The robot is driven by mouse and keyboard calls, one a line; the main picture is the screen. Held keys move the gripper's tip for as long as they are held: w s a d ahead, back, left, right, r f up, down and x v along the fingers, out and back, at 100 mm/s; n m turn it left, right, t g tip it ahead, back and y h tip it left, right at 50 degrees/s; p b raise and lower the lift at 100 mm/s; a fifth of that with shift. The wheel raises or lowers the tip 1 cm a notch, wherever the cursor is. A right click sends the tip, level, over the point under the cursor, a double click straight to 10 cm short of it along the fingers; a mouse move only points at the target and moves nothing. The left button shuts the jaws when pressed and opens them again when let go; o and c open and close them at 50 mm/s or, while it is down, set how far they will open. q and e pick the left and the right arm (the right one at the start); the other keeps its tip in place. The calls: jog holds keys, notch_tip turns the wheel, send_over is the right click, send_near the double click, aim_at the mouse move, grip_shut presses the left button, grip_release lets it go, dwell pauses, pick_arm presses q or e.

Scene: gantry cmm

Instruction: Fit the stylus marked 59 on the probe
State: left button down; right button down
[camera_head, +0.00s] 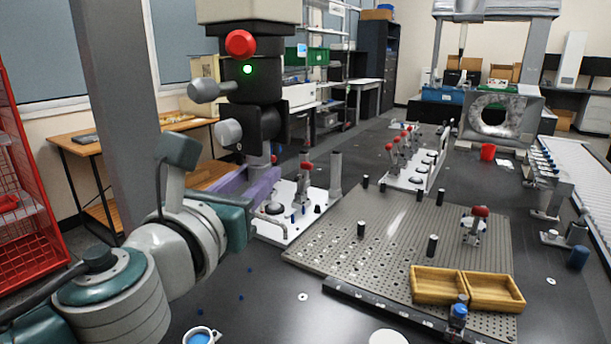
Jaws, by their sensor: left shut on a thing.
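The probe (255,88) is a dark head with a red knob on top and a green light, hanging at the upper left. A grey cylindrical part (259,158) shows beneath it. My left gripper (257,180), with purple fingers, is shut just below the probe. What it grips is mostly hidden, and I cannot tell whether it touches the probe. A white rack (292,227) stands right behind the gripper, with a red-tipped stylus (306,175) upright on it. No number 59 is readable. My right gripper is not in view.
A perforated plate (330,235) with black posts and a wooden tray (438,285) fills the right middle. Another rack (405,180) with several red-tipped styli stands behind. A small cup (200,335) is at the front. The dark table is fairly clear front left.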

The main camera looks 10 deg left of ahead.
pick_arm(q)
jog(key=shift+f, duration=0.1)
jog(key=shift+c, duration=2.3)
grip_release()
jog(key=s, duration=1)
jog(key=shift+a, duration=0.35)
